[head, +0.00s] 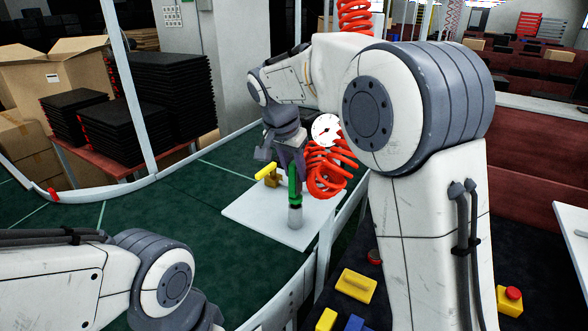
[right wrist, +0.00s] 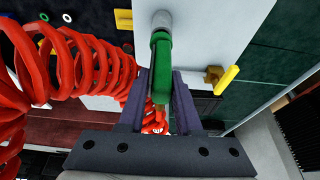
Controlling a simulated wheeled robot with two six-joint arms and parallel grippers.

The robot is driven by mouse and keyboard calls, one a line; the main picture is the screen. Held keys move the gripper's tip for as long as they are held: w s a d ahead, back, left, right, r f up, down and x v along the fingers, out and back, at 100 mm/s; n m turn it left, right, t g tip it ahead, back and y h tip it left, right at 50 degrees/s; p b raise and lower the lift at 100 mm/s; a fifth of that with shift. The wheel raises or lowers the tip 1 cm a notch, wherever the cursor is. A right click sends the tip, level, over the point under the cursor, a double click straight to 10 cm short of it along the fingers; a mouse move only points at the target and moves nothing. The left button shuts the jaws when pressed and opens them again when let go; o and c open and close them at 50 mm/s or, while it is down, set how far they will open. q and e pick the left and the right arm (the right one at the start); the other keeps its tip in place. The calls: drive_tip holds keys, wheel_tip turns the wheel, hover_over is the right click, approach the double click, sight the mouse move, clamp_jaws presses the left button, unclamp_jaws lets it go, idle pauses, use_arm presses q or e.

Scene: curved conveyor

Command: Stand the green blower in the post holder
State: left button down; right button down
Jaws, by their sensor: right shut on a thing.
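The green blower (head: 294,184) is upright between the fingers of my right gripper (head: 290,163), which is shut on it. It also shows in the right wrist view (right wrist: 160,58), with the gripper's dark fingers (right wrist: 160,88) on either side. A short grey cylinder, which looks like the post holder (head: 295,216), stands on the white board (head: 256,222) directly below the blower. It also shows in the right wrist view (right wrist: 162,20). The blower's lower end meets the top of the cylinder; I cannot tell whether it is inside. My left gripper is out of view.
A yellow-handled brass fitting (head: 268,176) is on the board, left of the blower. A red coiled hose (head: 328,168) hangs close to my right gripper. Curved conveyor rails (head: 300,280) edge the green belt (head: 215,245). Yellow blocks (head: 356,285) lie on the dark surface at right.

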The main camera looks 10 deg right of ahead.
drive_tip(key=shift+f+b, duration=0.6)
drive_tip(key=shift+f, duration=0.15)
drive_tip(key=c, duration=0.5)
unclamp_jaws()
drive_tip(key=shift+s+a+r, duration=0.1)
drive_tip(key=shift+a+r, duration=0.05)
drive_tip(key=shift+r, duration=0.3)
drive_tip(key=b+v, duration=0.1)
drive_tip(key=v, duration=0.8)
drive_tip(key=shift+r, duration=0.25)
